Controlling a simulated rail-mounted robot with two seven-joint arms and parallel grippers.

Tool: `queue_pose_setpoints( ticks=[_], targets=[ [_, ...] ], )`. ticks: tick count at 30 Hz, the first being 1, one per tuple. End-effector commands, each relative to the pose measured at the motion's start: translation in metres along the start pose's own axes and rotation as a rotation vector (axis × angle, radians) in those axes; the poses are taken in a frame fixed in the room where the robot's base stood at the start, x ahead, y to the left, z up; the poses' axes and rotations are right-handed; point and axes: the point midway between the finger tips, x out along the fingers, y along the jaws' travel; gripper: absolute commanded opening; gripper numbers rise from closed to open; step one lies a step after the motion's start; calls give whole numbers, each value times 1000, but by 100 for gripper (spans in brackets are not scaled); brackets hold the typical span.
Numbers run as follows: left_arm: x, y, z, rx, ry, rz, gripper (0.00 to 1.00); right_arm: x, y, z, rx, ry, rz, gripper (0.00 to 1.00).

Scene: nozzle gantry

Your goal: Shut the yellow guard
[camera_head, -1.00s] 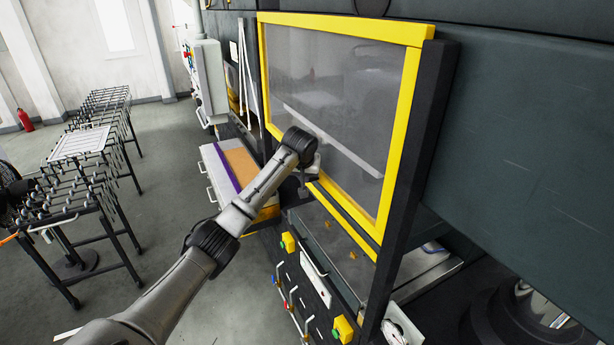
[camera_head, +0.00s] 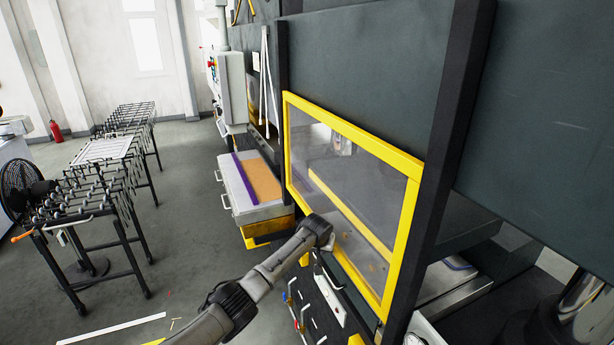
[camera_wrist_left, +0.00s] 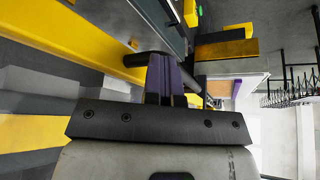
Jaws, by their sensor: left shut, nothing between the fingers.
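The yellow guard (camera_head: 350,128) is a yellow-framed clear panel between dark uprights on the machine front. It hangs low in the opening, with its bottom edge just above the control panel. A gap shows beneath its lower rail, but my arm partly covers that edge. My left arm reaches its lower left part in the head view; its fingers are hidden there. In the left wrist view my left gripper (camera_wrist_left: 166,75) is shut and empty, its purple fingers by a dark round bar (camera_wrist_left: 140,59) along the yellow rail (camera_wrist_left: 85,40). I cannot tell whether they touch. My right gripper is not in view.
The control panel (camera_head: 318,305) with buttons and handles lies below the guard. A drawer tray (camera_head: 265,213) with an orange insert stands left of it. Roller racks (camera_head: 108,180) and a fan (camera_head: 20,190) stand further left.

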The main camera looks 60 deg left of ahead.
Motion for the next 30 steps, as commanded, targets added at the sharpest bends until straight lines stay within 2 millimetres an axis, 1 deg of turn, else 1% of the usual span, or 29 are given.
queue_pose_setpoints(
  ticks=[1,3,7,12,18,30],
  targets=[
    [21,1,12,1,-5,-3,0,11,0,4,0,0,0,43],
    [38,2,21,3,-5,-2,0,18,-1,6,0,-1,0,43],
    [64,1,33,2,-4,-3,0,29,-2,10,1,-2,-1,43],
    [86,2,44,2,-1,0,0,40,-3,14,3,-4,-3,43],
    [98,2,50,2,1,0,0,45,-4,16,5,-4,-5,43],
    [105,1,55,3,-3,-3,0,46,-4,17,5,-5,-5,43]
  ],
)
